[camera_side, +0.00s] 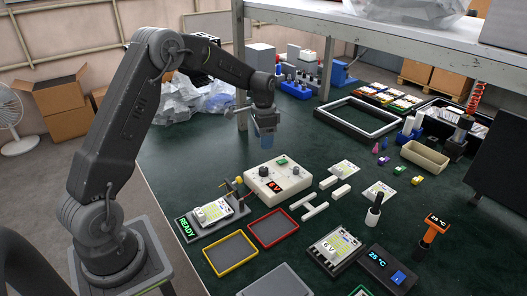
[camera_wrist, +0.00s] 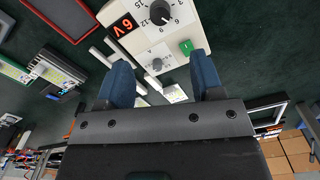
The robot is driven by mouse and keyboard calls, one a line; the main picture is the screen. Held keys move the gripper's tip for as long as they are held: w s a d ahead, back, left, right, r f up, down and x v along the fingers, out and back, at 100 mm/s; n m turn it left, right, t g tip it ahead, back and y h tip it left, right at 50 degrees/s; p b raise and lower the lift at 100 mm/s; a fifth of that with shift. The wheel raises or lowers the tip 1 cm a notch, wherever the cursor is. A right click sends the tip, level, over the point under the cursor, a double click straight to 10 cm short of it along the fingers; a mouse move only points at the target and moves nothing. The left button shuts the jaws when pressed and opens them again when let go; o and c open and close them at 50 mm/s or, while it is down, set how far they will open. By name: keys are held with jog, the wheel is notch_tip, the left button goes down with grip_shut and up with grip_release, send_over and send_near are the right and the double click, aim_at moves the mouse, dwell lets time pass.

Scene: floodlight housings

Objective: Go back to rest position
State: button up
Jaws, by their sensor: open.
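My gripper (camera_side: 265,136) hangs pointing down in the side view, above the dark green table and a little behind the cream power box. Its two blue fingers also show in the wrist view (camera_wrist: 161,62); they are apart, with nothing held between them. The cream power box (camera_side: 268,189) has dials and a red 6V display; it also shows beyond the fingers in the wrist view (camera_wrist: 148,40). A floodlight housing (camera_side: 214,211) sits in a dark stand with a green READY sign, left of the power box. Another housing (camera_side: 337,246) sits in a dark holder at front right.
A red-rimmed tray (camera_side: 249,224) and yellow-rimmed tray (camera_side: 207,257) lie near the front. A shelf (camera_side: 400,33) spans the back above the table. A white frame (camera_side: 340,130), a tan bin (camera_side: 424,157) and a 25 °C display unit (camera_side: 389,268) stand to the right.

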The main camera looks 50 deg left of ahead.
jog(key=shift+r, duration=0.9)
jog(key=s+d+r+n+t, duration=0.2)
jog(key=s+d+r+t, duration=0.1)
jog(key=s+d+r, duration=1)
jog(key=s+d+r+n+t, duration=0.1)
jog(key=s+d, duration=0.5)
jog(key=s, duration=0.9)
jog(key=shift+n+t, duration=0.5)
jog(key=shift+t, duration=0.3)
jog(key=shift+d+r, duration=0.1)
